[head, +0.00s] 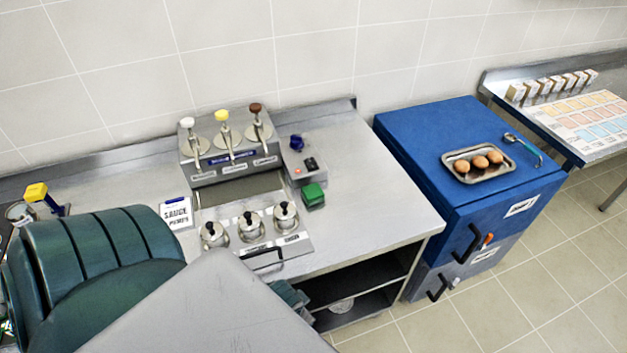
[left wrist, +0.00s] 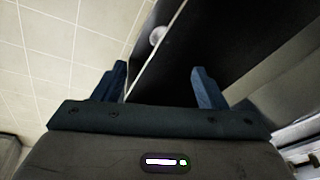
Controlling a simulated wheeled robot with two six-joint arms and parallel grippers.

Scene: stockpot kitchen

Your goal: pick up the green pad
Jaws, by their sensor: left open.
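The green pad (head: 313,195) lies on the steel counter in the head view, just in front of a small grey box with a dark blue knob. Nothing touches it from above. My left gripper (left wrist: 157,84) is open and empty in the left wrist view, its two blue fingers wide apart. Beyond them are the floor tiles and a dark open shelf; the pad is not in that view. In the head view my own arm hides most of the left gripper, low by the counter's front edge. My right gripper is not in view.
Left of the pad stand a three-pump sauce dispenser (head: 229,146) and several lidded steel pots (head: 251,228). A small sign (head: 176,213) stands left of them. The counter (head: 375,207) right of the pad is clear. A blue cabinet (head: 408,126) carries a tray (head: 462,176) of eggs.

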